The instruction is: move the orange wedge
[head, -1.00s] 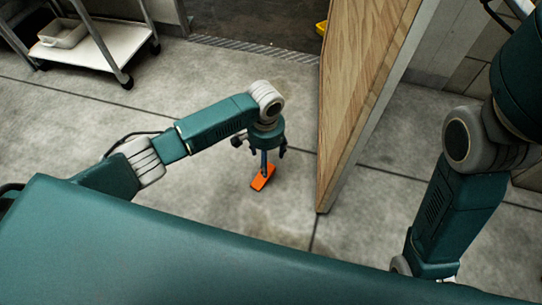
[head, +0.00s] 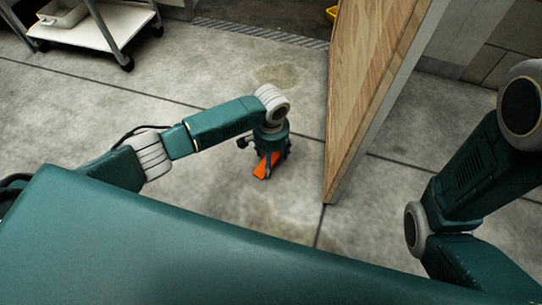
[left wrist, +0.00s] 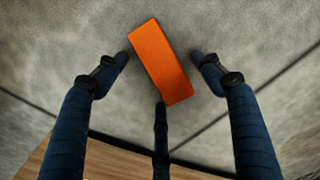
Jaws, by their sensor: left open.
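The orange wedge (head: 264,167) lies on the concrete floor, left of the door's lower edge. In the left wrist view the wedge (left wrist: 160,64) is a flat orange block, set at a slant between the fingers. My left gripper (head: 271,160) is low over it and partly hides it in the head view. In the left wrist view the left gripper (left wrist: 160,72) is open, with one finger on each side and a third at the wedge's lower end. Whether that third finger touches it I cannot tell. My right gripper is out of view.
A wooden door (head: 365,90) stands open just right of the wedge, with a doorway behind it. A white-shelved cart (head: 95,35) holding a pale bin (head: 62,13) stands at upper left. A yellow object (head: 332,14) is beyond the doorway. The floor between cart and wedge is clear.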

